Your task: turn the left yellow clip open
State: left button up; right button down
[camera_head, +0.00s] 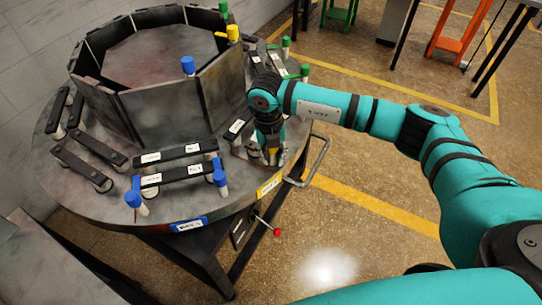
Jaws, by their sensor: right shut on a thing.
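My right gripper (271,157) points down at the front right edge of the round grey table. It is shut on a small upright clip there, beside the yellow label (269,184). The gripper covers most of this clip, so its colour and how far it is turned cannot be told. From its place by the yellow label it appears to be the left yellow clip. A yellow-topped peg (233,32) stands on the far right part of the panel ring. My left gripper is not in view.
Blue clips (134,197) stand left of my right gripper, beside black bars (180,173). Green clips (286,43) stand behind it. Dark upright panels (180,108) ring the table's middle. A metal handle (318,160) juts out to the right. Open floor lies right of the table.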

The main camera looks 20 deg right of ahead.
jog(key=m, duration=0.2)
jog(key=shift+w+d+r+m, duration=0.2)
jog(key=shift+d+m, duration=0.05)
jog(key=shift+m, duration=0.15)
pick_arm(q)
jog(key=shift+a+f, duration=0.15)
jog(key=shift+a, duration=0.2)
pick_arm(e)
jog(key=shift+m, duration=1.6)
jog(key=c, duration=1)
grip_release()
jog(key=shift+s+d, duration=0.1)
jog(key=shift+s, duration=0.15)
jog(key=shift+c, duration=0.2)
jog(key=shift+f, duration=0.15)
